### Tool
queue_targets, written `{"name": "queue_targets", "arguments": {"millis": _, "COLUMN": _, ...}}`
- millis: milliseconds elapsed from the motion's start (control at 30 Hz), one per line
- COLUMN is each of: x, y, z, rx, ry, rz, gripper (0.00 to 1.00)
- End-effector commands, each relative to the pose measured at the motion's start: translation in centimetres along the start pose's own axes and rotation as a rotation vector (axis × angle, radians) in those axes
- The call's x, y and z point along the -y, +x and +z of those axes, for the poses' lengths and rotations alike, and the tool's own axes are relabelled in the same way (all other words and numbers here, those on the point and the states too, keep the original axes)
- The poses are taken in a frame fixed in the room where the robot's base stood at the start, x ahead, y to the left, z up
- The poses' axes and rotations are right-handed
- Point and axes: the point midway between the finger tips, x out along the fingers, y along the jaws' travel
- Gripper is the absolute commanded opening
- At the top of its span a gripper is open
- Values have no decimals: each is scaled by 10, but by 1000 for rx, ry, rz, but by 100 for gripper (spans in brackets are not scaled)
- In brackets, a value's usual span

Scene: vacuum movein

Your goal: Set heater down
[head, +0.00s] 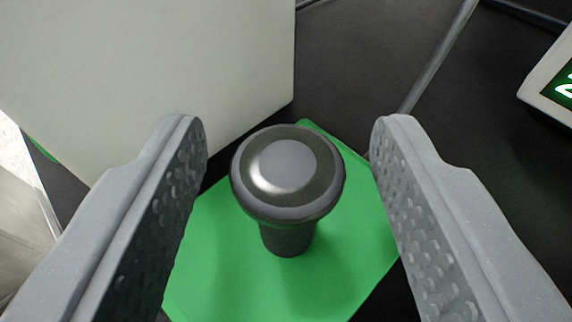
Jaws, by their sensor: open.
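A dark grey knob-topped cylinder (287,175), which I take to be the heater, stands upright on a green mat (350,275). Its rounded head is wider than the stem below, and a pale disc tops it. My gripper (288,135) is open, with one finger on each side of the heater. Gaps show between the heater and both fingers. The stem's foot seems to rest on the green mat, but the head hides part of it from this angle.
A large white box (150,70) stands close behind and left of the heater. A thin grey rod (440,55) slants across the dark surface at upper right. A white device with a lit green display (562,85) is at the right edge.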

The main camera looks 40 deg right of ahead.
Motion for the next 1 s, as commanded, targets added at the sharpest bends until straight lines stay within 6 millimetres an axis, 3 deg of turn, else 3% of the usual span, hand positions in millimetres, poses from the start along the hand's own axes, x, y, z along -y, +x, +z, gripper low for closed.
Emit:
{"name": "queue_targets", "arguments": {"millis": 600, "x": 1, "y": -94, "z": -2, "rx": 0, "ry": -1, "rz": -2, "gripper": 48}}
{"name": "queue_targets", "arguments": {"millis": 1000, "x": 1, "y": -112, "z": 0, "rx": 0, "ry": 0, "rz": -1, "gripper": 48}}
